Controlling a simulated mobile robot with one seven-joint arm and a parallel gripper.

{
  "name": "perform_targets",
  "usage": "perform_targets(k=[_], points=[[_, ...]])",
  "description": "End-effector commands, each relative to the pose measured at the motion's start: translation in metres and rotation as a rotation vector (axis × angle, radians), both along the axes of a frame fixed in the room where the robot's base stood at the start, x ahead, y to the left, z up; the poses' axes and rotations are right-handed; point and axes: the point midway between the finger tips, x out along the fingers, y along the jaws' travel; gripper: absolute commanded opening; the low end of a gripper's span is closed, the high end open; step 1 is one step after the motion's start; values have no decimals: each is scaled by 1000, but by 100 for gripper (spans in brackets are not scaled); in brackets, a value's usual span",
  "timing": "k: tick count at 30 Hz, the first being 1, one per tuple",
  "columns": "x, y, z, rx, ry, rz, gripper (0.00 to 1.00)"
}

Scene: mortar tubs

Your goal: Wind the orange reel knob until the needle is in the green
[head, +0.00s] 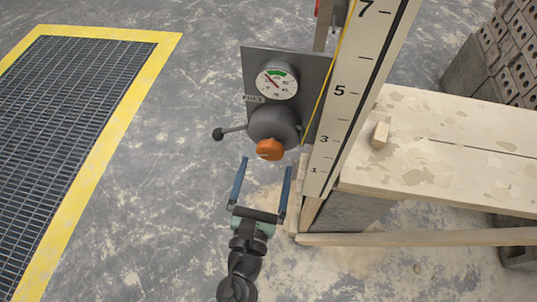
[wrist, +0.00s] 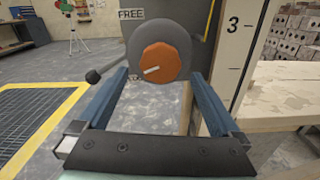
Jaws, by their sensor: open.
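The orange reel knob (head: 270,149) sits on the front of a dark grey round reel (head: 274,124) on a grey panel.
A lever with a black ball (head: 218,134) sticks out left of the reel. A numbered white board (head: 350,95) stands close on the right. A plank bench (head: 450,150) with a wood block lies further right. A yellow-edged floor grate (head: 165,48) is left.

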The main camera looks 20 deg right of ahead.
Motion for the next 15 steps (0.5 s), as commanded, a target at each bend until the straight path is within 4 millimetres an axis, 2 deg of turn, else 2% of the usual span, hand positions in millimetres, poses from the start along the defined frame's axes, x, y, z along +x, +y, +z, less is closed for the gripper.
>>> perform_targets(k=[1, 6, 15], points=[[8, -6, 1, 0, -2, -3, 100], [26, -18, 0, 1, -2, -2, 100], [33, -23, 0, 1, 0, 0, 100]])
